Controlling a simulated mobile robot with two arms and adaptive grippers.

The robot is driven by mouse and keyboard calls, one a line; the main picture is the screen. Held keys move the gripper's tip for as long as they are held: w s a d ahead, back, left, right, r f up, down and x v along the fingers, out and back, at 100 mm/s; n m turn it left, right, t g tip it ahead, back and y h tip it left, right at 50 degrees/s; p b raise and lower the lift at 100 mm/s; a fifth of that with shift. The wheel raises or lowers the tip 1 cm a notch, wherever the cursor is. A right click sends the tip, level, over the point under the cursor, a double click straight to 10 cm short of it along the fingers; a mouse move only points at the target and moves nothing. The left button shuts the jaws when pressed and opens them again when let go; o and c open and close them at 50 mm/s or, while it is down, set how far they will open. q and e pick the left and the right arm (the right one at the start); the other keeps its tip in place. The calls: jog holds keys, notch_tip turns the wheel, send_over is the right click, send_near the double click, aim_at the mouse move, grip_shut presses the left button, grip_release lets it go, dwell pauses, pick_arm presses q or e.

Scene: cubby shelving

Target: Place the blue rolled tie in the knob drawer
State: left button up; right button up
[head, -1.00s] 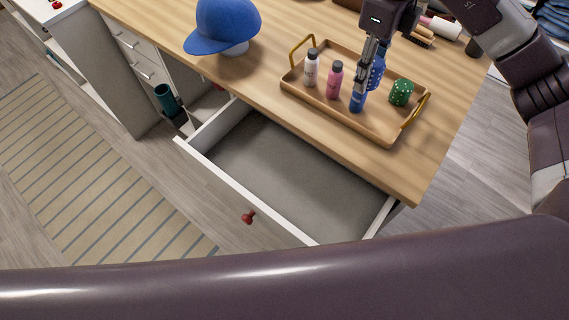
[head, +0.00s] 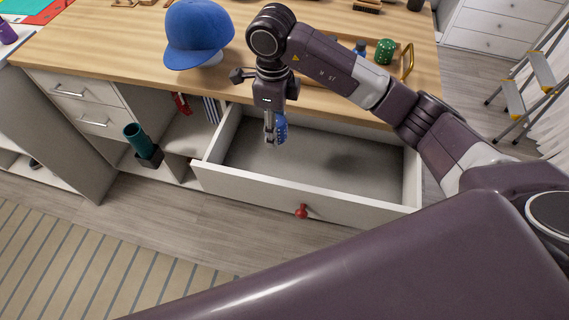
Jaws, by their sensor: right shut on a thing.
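The blue rolled tie (head: 281,129), with light dots, is held in my right gripper (head: 271,139), which points down. The gripper and tie are over the left part of the open knob drawer (head: 345,156). I cannot tell exactly how high the tie is above the drawer floor. The drawer is pulled out, grey inside and empty where I can see, with a red knob (head: 302,211) on its white front. My left gripper is not in view.
A blue cap (head: 197,35) sits on the wooden desk (head: 110,45). The tray, mostly behind my arm, holds a green dotted roll (head: 385,51). A stepladder (head: 541,70) stands at right.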

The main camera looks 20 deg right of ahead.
jog(key=p, duration=0.1)
send_over(277, 170)
notch_tip(277, 170, down, 10)
jog(key=shift+r, duration=0.1)
jog(key=shift+f, duration=0.75)
notch_tip(277, 170, down, 4)
jog(key=shift+w+r+p, duration=0.1)
jog(key=shift+p, duration=0.3)
jog(key=shift+f, duration=0.25)
jog(key=o, duration=1.2)
jog(key=shift+c, duration=0.2)
jog(key=shift+r, duration=0.15)
